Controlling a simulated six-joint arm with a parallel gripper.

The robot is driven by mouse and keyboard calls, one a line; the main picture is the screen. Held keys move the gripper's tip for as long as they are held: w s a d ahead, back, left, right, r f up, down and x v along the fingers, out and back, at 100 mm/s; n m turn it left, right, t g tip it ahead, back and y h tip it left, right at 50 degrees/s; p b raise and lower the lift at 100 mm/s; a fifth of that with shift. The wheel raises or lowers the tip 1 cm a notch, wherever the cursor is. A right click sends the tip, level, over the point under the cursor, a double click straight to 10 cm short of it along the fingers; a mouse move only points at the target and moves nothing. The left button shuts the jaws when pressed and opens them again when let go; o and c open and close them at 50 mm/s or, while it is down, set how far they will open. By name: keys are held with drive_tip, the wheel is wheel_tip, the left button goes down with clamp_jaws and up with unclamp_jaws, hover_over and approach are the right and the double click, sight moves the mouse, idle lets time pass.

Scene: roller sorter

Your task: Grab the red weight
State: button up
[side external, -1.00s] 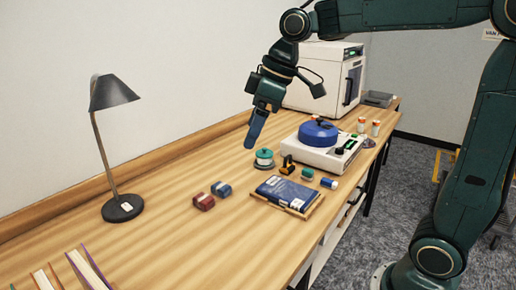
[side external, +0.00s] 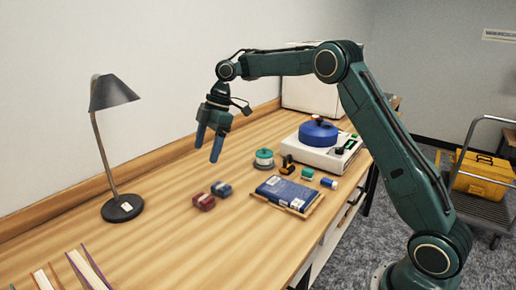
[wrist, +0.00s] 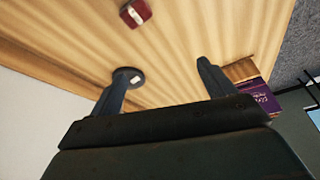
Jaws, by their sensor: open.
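The red weight (side external: 204,201) is a small dark red block with a pale label, lying on the wooden bench in the side external view. It also shows at the top of the wrist view (wrist: 136,13), beyond my fingertips. My gripper (side external: 207,152) is open and empty, pointing down above the bench, above and behind the two weights. In the wrist view its two fingers (wrist: 166,66) are spread wide with nothing between them.
A desk lamp (side external: 121,208) stands at the left, with several books (side external: 85,268) at the front left. To the right are a blue packet on a tray (side external: 288,193), a green-topped spool (side external: 264,159) and a white device with a blue lid (side external: 318,133). Bench left of the weights is clear.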

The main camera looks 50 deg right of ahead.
sight(204, 197)
drive_tip(key=w+d+f+n, duration=0.1)
drive_tip(key=w+f+n, duration=0.1)
drive_tip(key=f, duration=0.4)
drive_tip(key=w+d+f+n+g, duration=0.1)
drive_tip(key=w+d+f, duration=0.1)
drive_tip(key=f, duration=0.3)
drive_tip(key=shift+d+f+n, duration=0.2)
drive_tip(key=shift+f+n, duration=0.2)
drive_tip(key=shift+a+f+y, duration=0.3)
drive_tip(key=shift+f, duration=0.15)
drive_tip(key=shift+a+f, duration=0.1)
drive_tip(key=shift+f, duration=0.25)
drive_tip(key=shift+f, duration=0.1)
drive_tip(key=shift+x, duration=2.75)
drive_tip(key=shift+c, duration=0.4)
